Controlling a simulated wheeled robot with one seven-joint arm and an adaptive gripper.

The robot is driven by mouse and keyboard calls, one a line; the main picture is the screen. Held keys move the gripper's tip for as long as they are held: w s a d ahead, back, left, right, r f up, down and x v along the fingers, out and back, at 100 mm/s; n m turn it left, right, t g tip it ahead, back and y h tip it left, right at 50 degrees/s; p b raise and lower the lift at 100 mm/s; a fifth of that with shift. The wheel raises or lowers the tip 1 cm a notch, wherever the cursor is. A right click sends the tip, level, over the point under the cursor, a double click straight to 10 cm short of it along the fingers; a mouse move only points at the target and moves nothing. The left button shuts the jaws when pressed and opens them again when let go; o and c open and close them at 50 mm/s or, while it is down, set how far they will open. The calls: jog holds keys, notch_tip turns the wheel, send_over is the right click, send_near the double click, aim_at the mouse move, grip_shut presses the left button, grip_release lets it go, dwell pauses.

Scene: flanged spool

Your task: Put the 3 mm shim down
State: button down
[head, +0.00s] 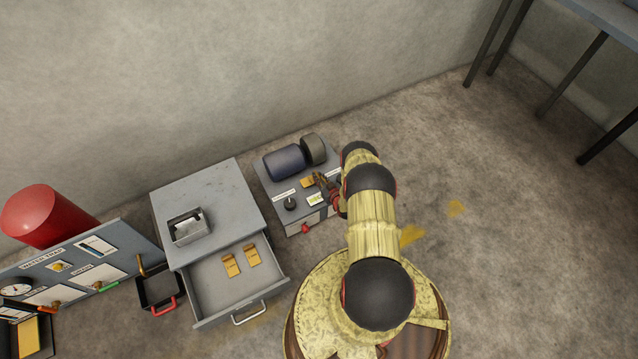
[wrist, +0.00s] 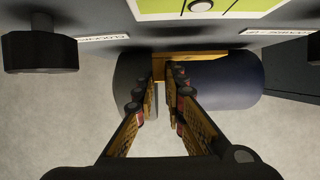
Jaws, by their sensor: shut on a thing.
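My gripper (head: 322,182) is over the top of the grey machine box, just in front of the motor. In the wrist view my gripper (wrist: 164,85) has its two fingers close together, with a brass-coloured shim (wrist: 205,57) at the fingertips. The shim also shows in the head view (head: 306,183), just left of the fingers. It is partly hidden by the fingers, and I cannot tell whether it touches the box. Two similar brass pieces (head: 231,265) (head: 252,256) lie in the open drawer (head: 210,298); their thickness cannot be read.
The box (head: 270,187) carries a blue motor (head: 284,162), a dark cylinder (head: 314,149), a black knob (head: 290,203) and a green-edged panel (head: 316,200). Left are a grey cabinet (head: 225,190) with a small metal tray (head: 186,238), and a black bin (head: 157,300). Open floor lies right.

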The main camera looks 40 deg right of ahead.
notch_tip(320, 180, down, 3)
jog(key=shift+f+b, duration=0.1)
jog(key=shift+b, duration=0.35)
jog(key=shift+s, duration=0.1)
jog(key=c, duration=1.8)
grip_release()
jog(key=shift+c, duration=0.2)
